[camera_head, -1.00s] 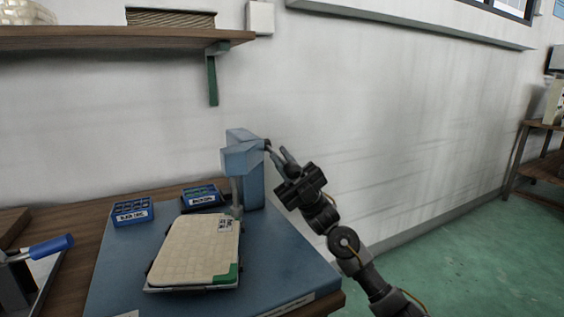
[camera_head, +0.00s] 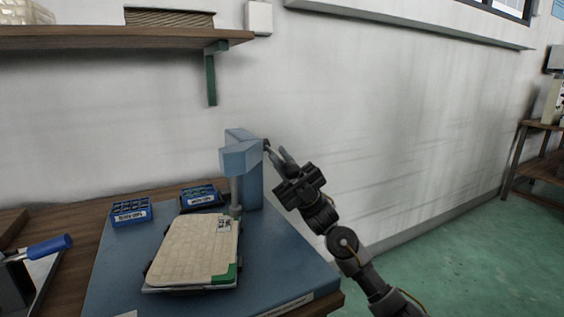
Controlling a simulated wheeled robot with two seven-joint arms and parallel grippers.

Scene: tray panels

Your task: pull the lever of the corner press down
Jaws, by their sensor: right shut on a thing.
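The corner press (camera_head: 247,170) is a blue-grey upright frame with a head that overhangs to the left, standing at the back of a blue base plate (camera_head: 282,255). Its grey ram (camera_head: 235,195) comes down by the far right corner of a cream panel (camera_head: 195,252). The lever (camera_head: 266,145) shows only as a small dark piece at the head's right side; most of it is hidden by my fingers. My right gripper (camera_head: 279,154) reaches in from the lower right and is shut on the lever. My left gripper is not in view.
Two small blue bins (camera_head: 132,212) (camera_head: 203,198) stand behind the panel. A blue-handled tool (camera_head: 50,247) is at the left edge. A wooden shelf (camera_head: 110,39) with a green bracket (camera_head: 211,78) hangs above. Free space lies right of the table.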

